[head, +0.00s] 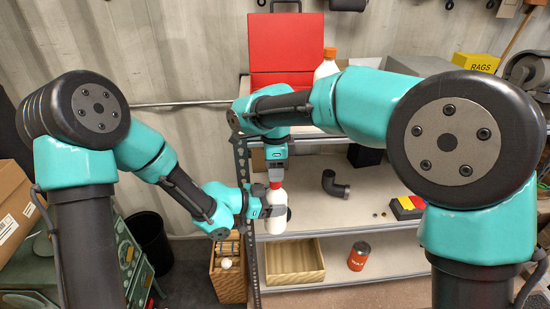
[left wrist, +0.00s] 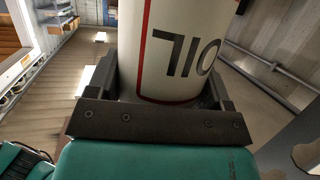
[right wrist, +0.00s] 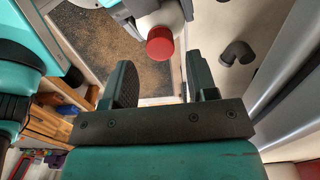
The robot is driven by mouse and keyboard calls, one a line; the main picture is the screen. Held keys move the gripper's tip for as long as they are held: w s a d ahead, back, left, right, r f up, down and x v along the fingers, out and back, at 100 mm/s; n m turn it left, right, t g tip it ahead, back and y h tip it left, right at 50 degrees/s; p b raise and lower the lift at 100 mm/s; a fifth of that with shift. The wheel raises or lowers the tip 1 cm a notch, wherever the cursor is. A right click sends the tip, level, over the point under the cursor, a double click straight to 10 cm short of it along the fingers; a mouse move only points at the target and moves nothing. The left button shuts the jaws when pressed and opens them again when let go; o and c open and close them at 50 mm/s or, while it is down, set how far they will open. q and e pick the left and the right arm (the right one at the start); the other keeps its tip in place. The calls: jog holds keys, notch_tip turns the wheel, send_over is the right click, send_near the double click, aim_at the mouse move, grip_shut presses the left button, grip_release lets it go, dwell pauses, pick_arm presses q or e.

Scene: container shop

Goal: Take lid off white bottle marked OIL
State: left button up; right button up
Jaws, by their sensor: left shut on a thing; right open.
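The white bottle (head: 275,218) is upright in front of the shelf unit, with its red lid (head: 275,183) on top. My left gripper (head: 272,211) is shut on the bottle's body. In the left wrist view the bottle (left wrist: 182,85) shows black letters OIL, upside down, and a red border line. My right gripper (head: 277,170) points down just above the lid. In the right wrist view the open right gripper (right wrist: 160,76) has nothing between its fingers; the lid (right wrist: 160,44) shows just beyond the fingertips, roughly centred between them.
Another white bottle with an orange cap (head: 327,65) stands on the upper shelf beside a red toolbox (head: 285,45). A black elbow pipe (head: 335,187) lies on the middle shelf. A wooden tray (head: 295,279) and an orange-red tin (head: 359,256) are on the lower shelf.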

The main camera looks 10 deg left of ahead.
jog(key=shift+f, duration=2.05)
